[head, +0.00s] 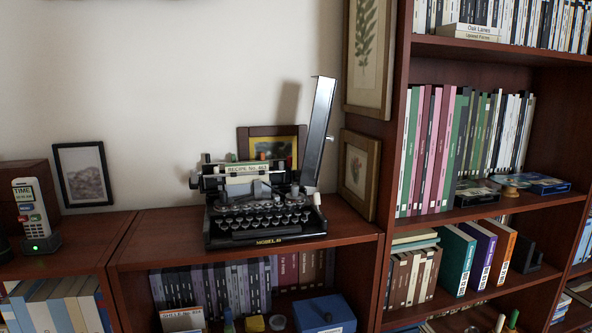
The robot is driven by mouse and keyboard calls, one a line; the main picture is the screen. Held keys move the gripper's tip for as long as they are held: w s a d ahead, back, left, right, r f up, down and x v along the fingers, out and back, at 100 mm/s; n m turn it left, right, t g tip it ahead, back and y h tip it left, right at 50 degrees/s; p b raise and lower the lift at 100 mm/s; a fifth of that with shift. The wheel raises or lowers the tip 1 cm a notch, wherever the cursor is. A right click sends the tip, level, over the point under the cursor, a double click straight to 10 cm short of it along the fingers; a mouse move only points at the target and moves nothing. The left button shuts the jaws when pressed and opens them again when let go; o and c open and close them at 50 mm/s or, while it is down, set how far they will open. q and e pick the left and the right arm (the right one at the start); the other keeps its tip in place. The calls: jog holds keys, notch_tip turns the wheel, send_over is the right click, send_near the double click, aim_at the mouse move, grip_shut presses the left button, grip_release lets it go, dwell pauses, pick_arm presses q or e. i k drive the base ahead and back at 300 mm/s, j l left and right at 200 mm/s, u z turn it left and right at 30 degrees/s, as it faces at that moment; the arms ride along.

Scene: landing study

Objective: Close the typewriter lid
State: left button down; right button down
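A black typewriter (262,209) with a sheet of paper in its roller stands on top of a low brown bookcase, in the middle of the head view. Neither of my grippers shows in this view.
The low bookcase top (160,234) is bare left of the typewriter. A cordless phone (32,212) stands at far left. A small framed picture (285,142) is behind the typewriter. A tall bookcase (394,130) rises close on the right, beside two wall frames.

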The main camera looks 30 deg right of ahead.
aim_at(323, 101)
jog(key=k+l, duration=0.1)
jog(key=l, duration=0.65)
jog(key=k+l, duration=0.1)
jog(key=l, duration=0.65)
jog(key=k+l+z, duration=0.1)
jog(key=l, duration=0.65)
jog(key=j+z, duration=0.25)
jog(key=j, duration=0.7)
